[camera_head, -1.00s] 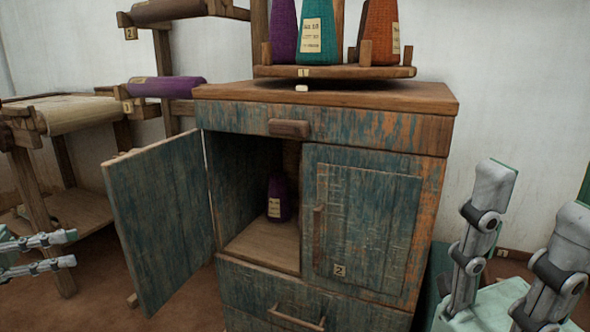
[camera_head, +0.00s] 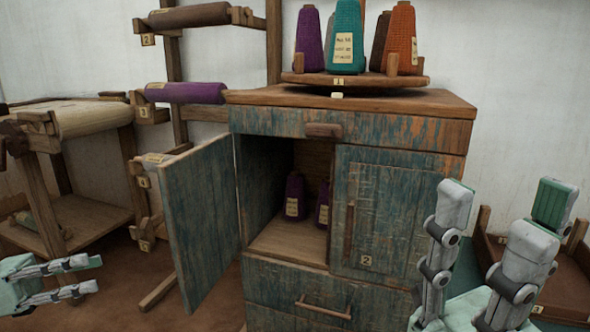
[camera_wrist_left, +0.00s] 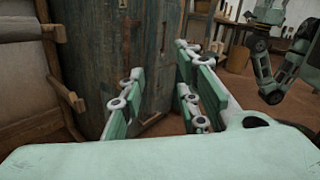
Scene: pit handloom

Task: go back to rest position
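My left gripper (camera_head: 85,275) is in the lower left of the head view, with its fingers apart and nothing between them. In the left wrist view its fingers (camera_wrist_left: 155,100) are spread, with the cabinet's open door (camera_wrist_left: 150,60) beyond. My right gripper (camera_head: 492,212) is at the lower right of the head view, fingers pointing up, spread and empty. It is in front of the right side of the worn blue wooden cabinet (camera_head: 398,125). Both grippers are clear of the cabinet in the head view.
The cabinet's left door (camera_head: 200,220) stands open towards me. Two purple yarn cones (camera_head: 294,195) stand inside. Several cones are on a round stand (camera_head: 355,79) on top. A wooden loom frame (camera_head: 90,220) is at left, a wooden tray (camera_head: 565,285) at right.

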